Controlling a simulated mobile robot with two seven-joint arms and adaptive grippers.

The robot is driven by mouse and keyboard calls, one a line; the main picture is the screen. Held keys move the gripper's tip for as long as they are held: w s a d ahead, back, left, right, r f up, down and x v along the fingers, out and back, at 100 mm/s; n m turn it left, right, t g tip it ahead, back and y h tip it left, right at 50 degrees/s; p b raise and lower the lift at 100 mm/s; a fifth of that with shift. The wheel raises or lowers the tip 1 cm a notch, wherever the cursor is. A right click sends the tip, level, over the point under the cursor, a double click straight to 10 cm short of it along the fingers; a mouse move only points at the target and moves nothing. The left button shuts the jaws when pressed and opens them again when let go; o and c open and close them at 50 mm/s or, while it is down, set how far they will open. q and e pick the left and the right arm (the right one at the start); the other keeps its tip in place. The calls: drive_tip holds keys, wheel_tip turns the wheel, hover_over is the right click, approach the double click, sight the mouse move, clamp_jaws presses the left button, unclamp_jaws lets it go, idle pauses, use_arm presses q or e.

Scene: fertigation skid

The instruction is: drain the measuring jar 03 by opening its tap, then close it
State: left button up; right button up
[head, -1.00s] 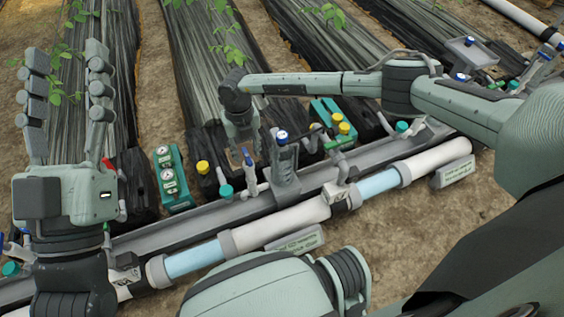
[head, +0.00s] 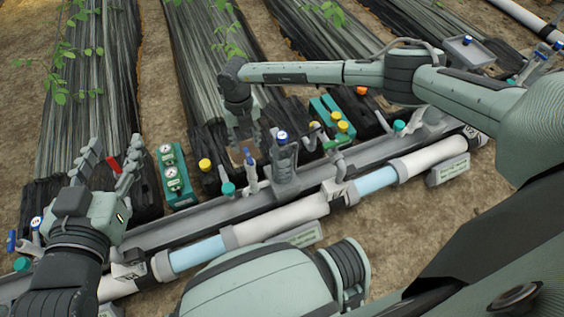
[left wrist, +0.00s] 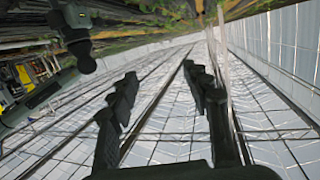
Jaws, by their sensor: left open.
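No jar marking 03 is legible, so I cannot tell which part is measuring jar 03. A blue-handled tap (head: 249,157) stands near the middle of the grey rail in the head view. My right gripper (head: 243,145) points down close behind it; its fingers are too small and covered to read. A red handle (head: 113,163) shows between the fingers of my left gripper (head: 107,160) in the picture, but contact cannot be told. The left gripper is open and looks empty; its spread fingers also show in the left wrist view (left wrist: 160,78).
A white pipe (head: 280,215) with pale blue clear sections (head: 197,253) runs along the grey rail (head: 320,175). Bare soil (head: 430,225) lies in front.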

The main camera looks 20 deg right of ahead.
use_arm(q)
drive_tip(key=s+a+f+g+y+p, duration=0.1)
drive_tip(key=s+a+f+g+y, duration=0.2)
drive_tip(key=a+f, duration=0.3)
wheel_tip(320, 180, down, 2)
drive_tip(key=shift+s+a+f+n+g+p, duration=0.2)
drive_tip(key=shift+s+a+n+g+p, duration=0.15)
drive_tip(key=shift+g, duration=0.55)
use_arm(e)
wheel_tip(320, 180, up, 2)
drive_tip(key=shift+r, duration=0.25)
